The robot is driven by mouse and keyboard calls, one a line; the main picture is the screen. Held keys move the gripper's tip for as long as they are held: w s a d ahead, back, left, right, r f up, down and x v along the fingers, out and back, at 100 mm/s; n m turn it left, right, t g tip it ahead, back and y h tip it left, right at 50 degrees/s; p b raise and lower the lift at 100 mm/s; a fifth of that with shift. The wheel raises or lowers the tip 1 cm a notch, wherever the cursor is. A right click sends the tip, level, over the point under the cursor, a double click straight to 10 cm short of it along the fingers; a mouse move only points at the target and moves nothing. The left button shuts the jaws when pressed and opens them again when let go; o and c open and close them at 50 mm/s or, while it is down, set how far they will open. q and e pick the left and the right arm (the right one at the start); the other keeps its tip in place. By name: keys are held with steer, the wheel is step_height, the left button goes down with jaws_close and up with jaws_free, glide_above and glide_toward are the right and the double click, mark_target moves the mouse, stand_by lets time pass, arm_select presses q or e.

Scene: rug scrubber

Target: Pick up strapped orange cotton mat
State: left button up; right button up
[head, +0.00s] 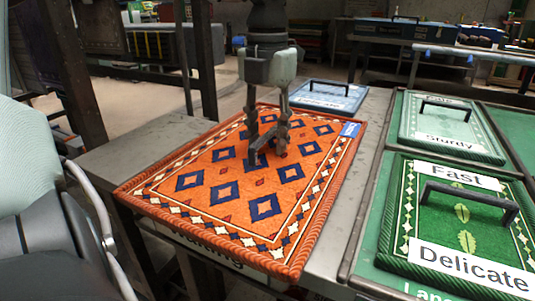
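The orange mat (215,182) has dark blue diamonds, a pale diamond border and a ribbed orange edge. It lies flat on the grey table in the middle of the head view, overhanging the table's near-left edge. A dark strap handle (263,146) stands at its centre, partly hidden by the fingers. My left gripper (267,150) points down over the mat's centre. Its two fingers are apart, one on each side of the strap, with tips close to the mat. I cannot tell whether they touch the strap. My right gripper is not in view.
Green mats labelled Sturdy (452,125) and Delicate (461,222), with dark handles, sit in trays at right. A blue-grey mat (327,95) lies behind the orange mat. Bare grey table (145,148) shows at the back left. A dark post (73,75) stands at left.

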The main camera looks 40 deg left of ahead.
arm_select(q)
jaws_close()
steer(key=shift+r, duration=0.2)
stand_by(0.5)
